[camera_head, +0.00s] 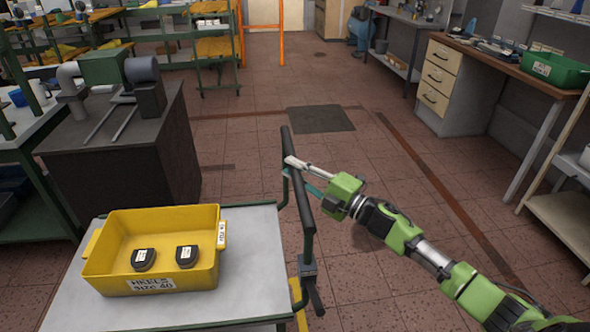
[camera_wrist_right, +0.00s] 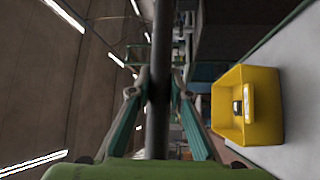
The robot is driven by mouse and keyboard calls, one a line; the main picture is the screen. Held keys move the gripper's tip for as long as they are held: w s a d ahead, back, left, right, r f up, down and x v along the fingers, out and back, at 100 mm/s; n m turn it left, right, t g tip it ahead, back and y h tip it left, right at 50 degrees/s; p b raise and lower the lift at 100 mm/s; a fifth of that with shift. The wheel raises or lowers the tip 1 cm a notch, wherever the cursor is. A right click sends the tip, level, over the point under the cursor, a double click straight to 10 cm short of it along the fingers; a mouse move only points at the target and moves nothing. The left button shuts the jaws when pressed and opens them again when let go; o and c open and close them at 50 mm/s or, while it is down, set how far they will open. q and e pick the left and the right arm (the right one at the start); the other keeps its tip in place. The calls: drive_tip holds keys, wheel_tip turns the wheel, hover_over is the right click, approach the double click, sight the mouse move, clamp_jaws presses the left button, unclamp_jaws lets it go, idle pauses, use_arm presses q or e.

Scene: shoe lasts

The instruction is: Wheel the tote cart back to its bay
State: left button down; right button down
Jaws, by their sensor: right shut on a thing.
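The tote cart (camera_head: 252,280) has a pale grey top and stands at the lower left of the head view. A yellow tote (camera_head: 190,270) labelled for heels, size 40, sits on it with two dark heel pieces inside. The cart's dark push handle (camera_head: 305,225) rises at its right end. My right gripper (camera_head: 302,172) is shut on this handle. In the right wrist view the handle (camera_wrist_right: 159,60) runs between the gripper's fingers (camera_wrist_right: 157,100), and the yellow tote (camera_wrist_right: 228,105) shows to the right. My left gripper is not in view.
A dark machine bench (camera_head: 125,150) stands just beyond the cart at left. A drawer workbench (camera_head: 440,85) lines the right side. A dark floor patch (camera_head: 321,119) lies ahead. The tiled floor between the benches is clear. Green racks (camera_head: 215,75) stand at the back left.

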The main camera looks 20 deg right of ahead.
drive_tip(key=shift+w+d+f, duration=0.1)
drive_tip(key=shift+d+f, duration=0.05)
drive_tip(key=shift+d, duration=0.25)
drive_tip(key=c, duration=2.1)
unclamp_jaws()
drive_tip(key=shift+c, duration=0.2)
drive_tip(key=o, duration=0.3)
drive_tip(key=shift+s+d, duration=0.3)
drive_tip(key=shift+d, duration=0.15)
drive_tip(key=shift+a, duration=0.25)
drive_tip(key=v, duration=1.2)
drive_tip(key=shift+d, duration=0.1)
